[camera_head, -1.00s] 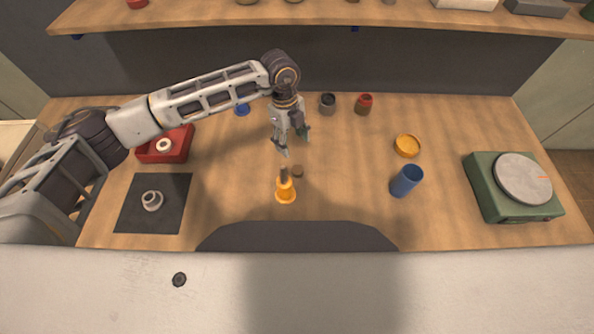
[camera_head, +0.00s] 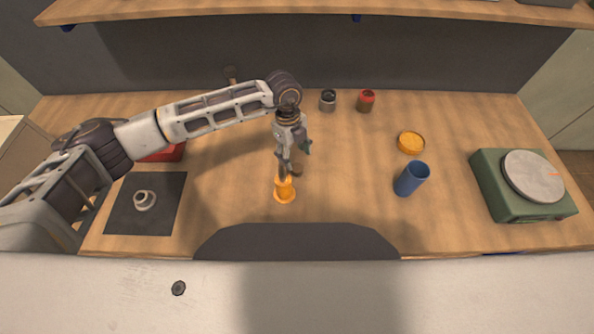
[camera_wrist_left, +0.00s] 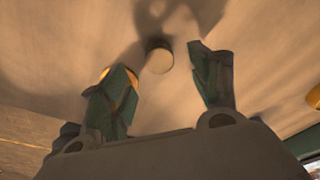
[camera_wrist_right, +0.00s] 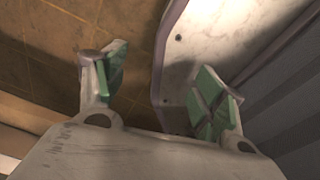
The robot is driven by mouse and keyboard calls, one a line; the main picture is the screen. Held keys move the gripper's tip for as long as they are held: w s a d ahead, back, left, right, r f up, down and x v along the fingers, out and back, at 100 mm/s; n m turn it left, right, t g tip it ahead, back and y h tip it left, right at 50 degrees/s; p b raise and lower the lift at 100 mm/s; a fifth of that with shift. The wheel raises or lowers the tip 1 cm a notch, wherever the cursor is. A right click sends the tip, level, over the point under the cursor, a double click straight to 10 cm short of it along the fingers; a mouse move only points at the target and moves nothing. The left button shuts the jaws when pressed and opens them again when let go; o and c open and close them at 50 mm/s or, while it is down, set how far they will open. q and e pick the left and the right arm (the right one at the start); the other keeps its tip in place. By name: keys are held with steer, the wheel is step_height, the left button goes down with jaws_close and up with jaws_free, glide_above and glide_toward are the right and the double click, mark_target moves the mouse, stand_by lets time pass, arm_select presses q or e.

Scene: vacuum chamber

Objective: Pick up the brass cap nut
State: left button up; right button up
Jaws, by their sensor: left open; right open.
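A small round tan-brown piece, which seems to be the brass cap nut (camera_head: 298,173), sits on the wooden table beside an orange flanged piece (camera_head: 285,194). My left gripper (camera_head: 291,167) hangs pointing down just above them and partly covers both. In the left wrist view the round piece (camera_wrist_left: 159,57) shows between and beyond the spread fingers of the left gripper (camera_wrist_left: 162,82), apart from them. The orange piece is mostly hidden behind one finger there. My right gripper (camera_wrist_right: 160,85) is open and empty, away from the table's objects.
A blue cup (camera_head: 411,179), an orange dish (camera_head: 411,142) and a green scale (camera_head: 525,186) stand to the right. Two small jars (camera_head: 328,99) (camera_head: 366,100) are behind. A dark mat (camera_head: 119,213) with a white fitting (camera_head: 145,200) and a red box (camera_head: 165,154) lie left.

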mark_target(297, 167)
arm_select(q)
steer(key=shift+f, duration=0.2)
steer(key=shift+s+f, duration=0.1)
steer(key=shift+f, duration=0.25)
steer(key=shift+s+d+f+b, duration=0.1)
steer(key=shift+d+f+b, duration=0.05)
steer(key=shift+f+b, duration=0.5)
steer(key=shift+s+f+b, duration=0.1)
steer(key=shift+f+b, duration=0.25)
steer(key=shift+f, duration=0.35)
steer(key=shift+d+f+b, duration=0.15)
steer(key=shift+f+b, duration=0.2)
steer(key=shift+f, duration=0.15)
steer(key=shift+s+f, duration=0.1)
steer(key=shift+f, duration=0.3)
steer(key=shift+c, duration=0.5)
steer(key=c, duration=0.9)
steer(key=shift+o, duration=0.2)
arm_select(e)
steer(key=shift+h, duration=0.3)
steer(key=d+f, duration=0.1)
steer(key=d, duration=0.1)
steer(key=w+d+f, duration=0.1)
steer(key=f, duration=0.1)
steer(key=shift+w+d, duration=0.1)
steer(key=shift+d, duration=0.3)
